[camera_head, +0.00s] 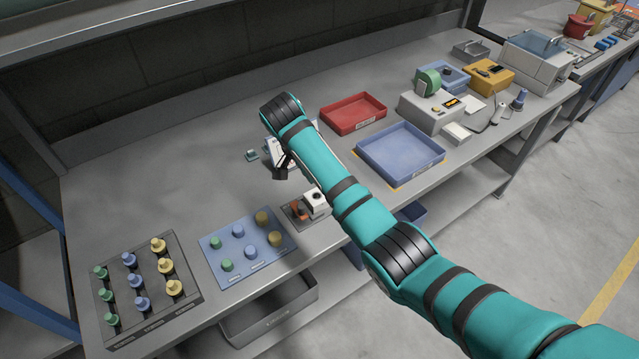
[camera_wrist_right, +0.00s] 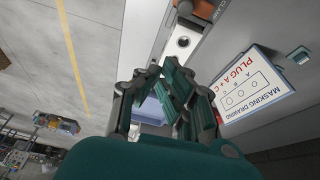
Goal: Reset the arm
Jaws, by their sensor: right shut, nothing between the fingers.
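My right arm comes in from the right in the head view and reaches across the bench. Its gripper (camera_head: 283,165) hangs over the middle of the bench, and its fingers (camera_wrist_right: 176,88) are shut and empty in the wrist view. A clamp fixture (camera_head: 298,211) with an orange handle stands near the bench's front edge, below the gripper in the picture. My left gripper is not in view.
A dark plug rack (camera_head: 188,262) and a blue plug tray (camera_head: 211,252) are at front left. A small teal part (camera_head: 252,155) lies left of the gripper. A red tray (camera_head: 373,125), a blue tray (camera_head: 436,165) and equipment stand to the right. The back left bench is clear.

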